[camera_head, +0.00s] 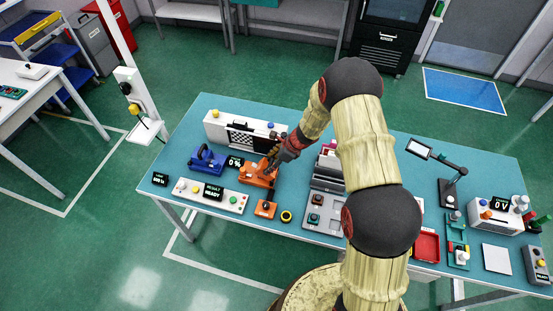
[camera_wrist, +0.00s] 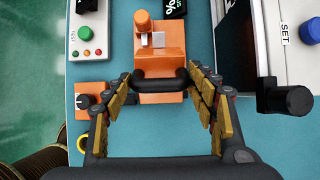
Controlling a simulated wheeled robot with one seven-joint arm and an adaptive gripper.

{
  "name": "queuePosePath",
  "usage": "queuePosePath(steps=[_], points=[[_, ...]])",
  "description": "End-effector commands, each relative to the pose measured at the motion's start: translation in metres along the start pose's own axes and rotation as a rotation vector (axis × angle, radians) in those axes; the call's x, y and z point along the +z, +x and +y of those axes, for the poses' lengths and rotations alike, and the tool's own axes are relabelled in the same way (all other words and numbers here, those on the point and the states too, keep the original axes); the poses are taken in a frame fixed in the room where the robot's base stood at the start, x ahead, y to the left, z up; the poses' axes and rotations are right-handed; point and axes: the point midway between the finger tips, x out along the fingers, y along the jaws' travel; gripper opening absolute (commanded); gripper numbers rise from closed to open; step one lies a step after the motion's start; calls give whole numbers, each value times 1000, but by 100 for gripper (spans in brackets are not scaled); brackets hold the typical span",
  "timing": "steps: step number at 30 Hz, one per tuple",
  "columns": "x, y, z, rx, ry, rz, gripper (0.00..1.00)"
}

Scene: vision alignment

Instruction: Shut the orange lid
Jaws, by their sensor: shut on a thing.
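The orange fixture (camera_head: 256,180) stands on the teal table, left of centre in the head view. In the wrist view its orange body (camera_wrist: 172,52) lies ahead of my fingers, with a small grey block (camera_wrist: 158,40) on it. A dark handle bar (camera_wrist: 160,82) crosses the orange part between my fingertips. My gripper (camera_head: 273,160) is at the fixture's upper right side. In the wrist view my gripper (camera_wrist: 160,76) has its two fingers at either end of the bar, shut on it. The lid's exact angle is hard to tell.
A blue fixture (camera_head: 207,160) stands left of the orange one. A white case with a checkered panel (camera_head: 218,121) is behind. A READY button panel (camera_head: 207,197) and an orange knob box (camera_head: 265,209) are in front. A grey unit (camera_head: 320,214) stands to the right.

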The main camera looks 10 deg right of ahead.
Motion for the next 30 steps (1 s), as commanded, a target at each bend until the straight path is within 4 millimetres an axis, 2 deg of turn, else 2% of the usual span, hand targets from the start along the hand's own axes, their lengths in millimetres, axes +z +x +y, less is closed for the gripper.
queuePosePath(steps=[1, 21, 29, 30], points=[[8, -2, -4, -7, -6, 27, 12], [36, 35, -5, -8, -5, 23, 12], [40, 36, -6, -9, -4, 21, 12], [40, 36, -6, -9, -5, 21, 60]])
